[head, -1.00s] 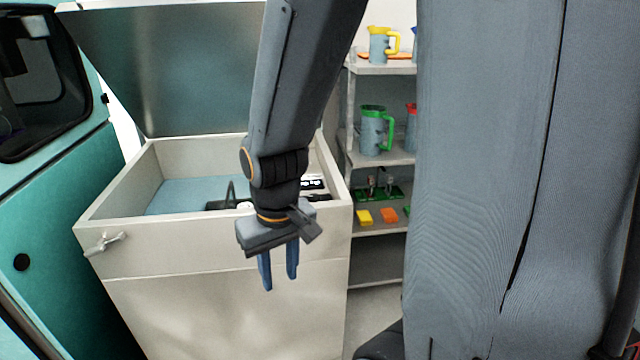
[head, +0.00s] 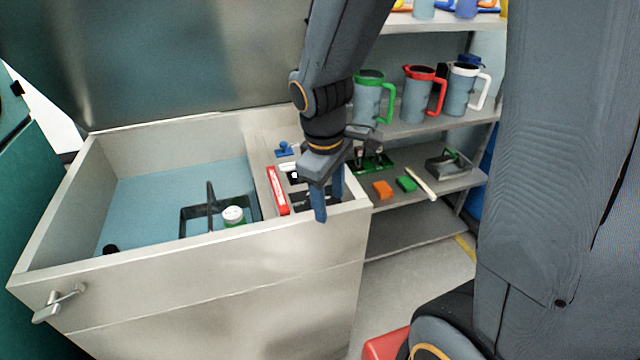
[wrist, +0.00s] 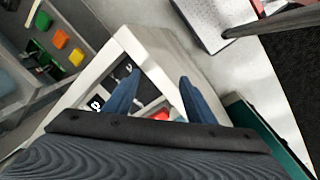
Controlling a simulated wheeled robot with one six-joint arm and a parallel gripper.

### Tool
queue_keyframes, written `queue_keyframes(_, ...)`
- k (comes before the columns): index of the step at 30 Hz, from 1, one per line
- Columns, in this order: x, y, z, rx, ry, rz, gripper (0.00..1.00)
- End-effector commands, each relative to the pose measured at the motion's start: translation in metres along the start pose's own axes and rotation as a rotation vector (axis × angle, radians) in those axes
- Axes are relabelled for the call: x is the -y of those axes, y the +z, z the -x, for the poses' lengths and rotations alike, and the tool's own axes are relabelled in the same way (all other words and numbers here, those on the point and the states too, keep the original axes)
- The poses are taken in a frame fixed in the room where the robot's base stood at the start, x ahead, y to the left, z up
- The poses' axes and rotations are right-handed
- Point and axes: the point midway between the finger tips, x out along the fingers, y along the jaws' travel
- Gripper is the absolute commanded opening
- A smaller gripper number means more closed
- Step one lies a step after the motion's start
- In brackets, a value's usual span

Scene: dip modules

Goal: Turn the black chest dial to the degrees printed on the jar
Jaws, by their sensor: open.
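The open white chest (head: 200,262) stands at left in the head view, its lid raised and a blue floor or liquid inside. A small black round knob (head: 110,249), perhaps the dial, shows at the front left inside; no markings are readable. A jar with a white lid and green body (head: 233,216) stands in a black carrier (head: 190,222) in the chest; its print is not readable. My gripper (head: 329,203) points down over the chest's front right corner, open and empty. Its blue fingers also show in the wrist view (wrist: 157,98), spread apart.
A side compartment holds a red-and-white item (head: 277,190) and a blue item (head: 285,149). A silver handle (head: 58,302) sticks out at front left. Shelves at right hold jugs with green (head: 368,97), red (head: 417,94) and white (head: 462,90) handles, and coloured blocks (head: 383,189).

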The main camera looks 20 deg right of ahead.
Motion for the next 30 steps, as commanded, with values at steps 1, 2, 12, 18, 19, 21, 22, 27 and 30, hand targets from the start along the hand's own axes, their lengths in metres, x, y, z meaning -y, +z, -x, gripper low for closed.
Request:
queue_keyframes(1, -0.006, -0.013, 0.003, 0.015, 0.02, 0.154, 0.5)
queue_keyframes(2, -0.011, -0.021, 0.004, 0.024, 0.034, 0.247, 0.5)
queue_keyframes(12, -0.042, -0.079, -0.005, 0.207, 0.108, 1.074, 0.5)
queue_keyframes(18, -0.05, -0.091, -0.01, 0.257, 0.118, 1.24, 0.5)
queue_keyframes(19, -0.051, -0.09, -0.012, 0.259, 0.118, 1.245, 0.5)
queue_keyframes(21, -0.052, -0.089, -0.02, 0.26, 0.116, 1.246, 0.5)
queue_keyframes(22, -0.053, -0.088, -0.024, 0.259, 0.116, 1.245, 0.5)
queue_keyframes(27, -0.059, -0.085, -0.05, 0.259, 0.115, 1.244, 0.5)
queue_keyframes(30, -0.062, -0.083, -0.063, 0.258, 0.115, 1.242, 0.5)
